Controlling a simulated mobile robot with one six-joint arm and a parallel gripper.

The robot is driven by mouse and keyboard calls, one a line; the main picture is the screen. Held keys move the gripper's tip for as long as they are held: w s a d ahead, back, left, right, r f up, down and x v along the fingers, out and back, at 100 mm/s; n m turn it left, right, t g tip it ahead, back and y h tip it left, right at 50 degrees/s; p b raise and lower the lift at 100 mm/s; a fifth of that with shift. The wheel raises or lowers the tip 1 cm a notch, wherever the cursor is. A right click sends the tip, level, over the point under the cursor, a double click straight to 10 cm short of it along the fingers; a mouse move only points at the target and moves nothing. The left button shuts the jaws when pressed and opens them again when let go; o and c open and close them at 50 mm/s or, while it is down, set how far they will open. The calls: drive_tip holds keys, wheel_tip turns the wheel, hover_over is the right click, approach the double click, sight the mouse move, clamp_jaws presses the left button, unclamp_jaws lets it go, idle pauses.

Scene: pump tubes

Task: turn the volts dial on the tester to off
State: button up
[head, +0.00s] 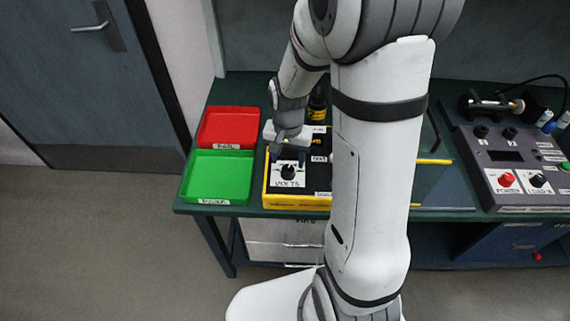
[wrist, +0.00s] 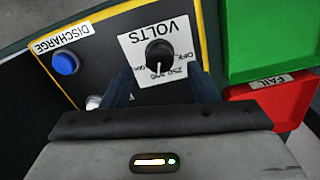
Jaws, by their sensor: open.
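The tester (head: 268,190) is a yellow-edged box with a dark top on the bench, partly hidden by my arm. Its volts dial is a black round knob (head: 288,172) on a white plate; it also shows in the wrist view (wrist: 159,51). In the wrist view its white mark points down in the picture, toward the middle numbers, while the OFF label lies at its right side. My gripper (head: 288,158) is open and empty over the tester. In the wrist view its dark fingers (wrist: 160,82) are apart, one to each side of the dial plate's lower part. Contact cannot be told.
A blue discharge button (wrist: 65,63) and a pale round part (wrist: 94,102) are on the tester. A green tray (head: 218,177) and a red tray (head: 229,128) stand left of it. A dark bottle (head: 317,103) is behind it, and a control panel (head: 510,155) is at the right.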

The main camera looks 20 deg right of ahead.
sight(288, 169)
drive_tip(key=shift+f, duration=2.25)
